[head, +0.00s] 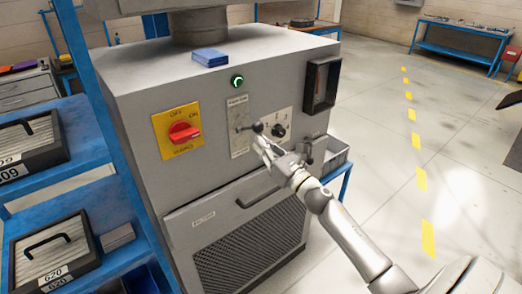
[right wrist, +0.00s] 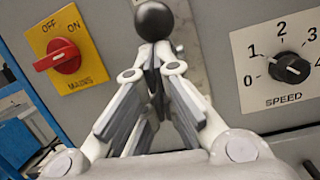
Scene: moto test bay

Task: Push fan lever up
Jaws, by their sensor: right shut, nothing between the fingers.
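The fan lever (head: 257,127) has a dark ball knob and stands out from a tall grey plate (head: 238,145) on the front of the grey machine. Its ball also shows at the top of the right wrist view (right wrist: 153,20). My right gripper (head: 260,141) is shut and empty. Its fingertips (right wrist: 152,60) are just below the ball, close to it or touching it; I cannot tell which. Part of the lever's shaft is hidden behind the ball and fingers. My left gripper is not in view.
A speed dial (head: 279,130) is right of the lever. A red mains switch (head: 184,131) on a yellow plate is left. A green-lit button (head: 237,81) is above. A blue box (head: 210,57) lies on top. A blue shelf with cases stands left. Open floor lies right.

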